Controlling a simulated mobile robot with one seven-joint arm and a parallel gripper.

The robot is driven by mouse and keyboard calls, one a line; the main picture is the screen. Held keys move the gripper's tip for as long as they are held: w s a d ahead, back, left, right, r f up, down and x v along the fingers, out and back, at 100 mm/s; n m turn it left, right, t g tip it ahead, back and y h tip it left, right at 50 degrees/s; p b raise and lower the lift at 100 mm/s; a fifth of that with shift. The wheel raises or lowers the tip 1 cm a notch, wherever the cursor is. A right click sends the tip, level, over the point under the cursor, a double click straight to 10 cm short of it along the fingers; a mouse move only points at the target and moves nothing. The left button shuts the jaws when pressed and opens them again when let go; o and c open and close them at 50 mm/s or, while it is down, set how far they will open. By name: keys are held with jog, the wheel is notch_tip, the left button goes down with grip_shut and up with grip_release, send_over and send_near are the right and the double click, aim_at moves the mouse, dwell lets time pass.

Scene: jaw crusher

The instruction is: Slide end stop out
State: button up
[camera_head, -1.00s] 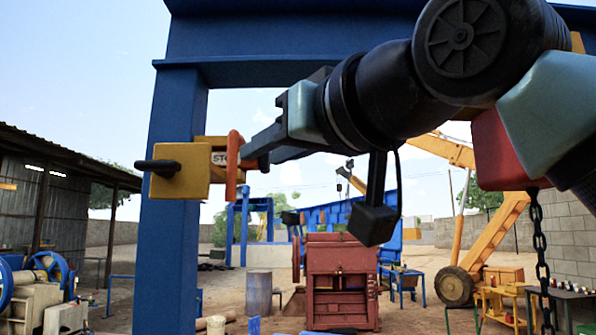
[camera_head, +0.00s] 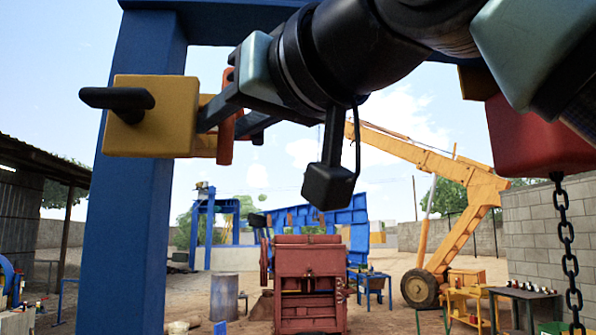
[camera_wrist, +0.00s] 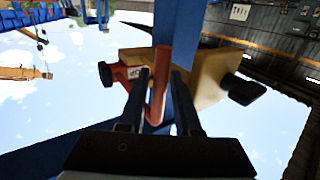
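The end stop appears to be the yellow block (camera_head: 160,115) beside the blue post, with a black knob (camera_head: 118,98) on its left. An upright orange-red handle (camera_head: 228,118) stands on its right side. In the wrist view the block (camera_wrist: 200,75), knob (camera_wrist: 242,90) and handle (camera_wrist: 158,85) also show. My gripper (camera_wrist: 160,75) has one finger on each side of the handle, with narrow gaps showing, so it looks open around it. Contact at the fingertips is unclear. In the head view the near finger (camera_head: 215,113) crosses in front of the handle.
The blue post (camera_head: 140,220) and overhead beam (camera_head: 235,22) frame the spot. A red chain hoist body (camera_head: 535,140) and chain (camera_head: 567,240) hang at the right. A red crusher (camera_head: 308,280) and yellow crane (camera_head: 450,200) stand behind.

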jog(key=shift+s+d, duration=0.1)
jog(key=shift+c, duration=0.8)
grip_shut()
dwell(0.4)
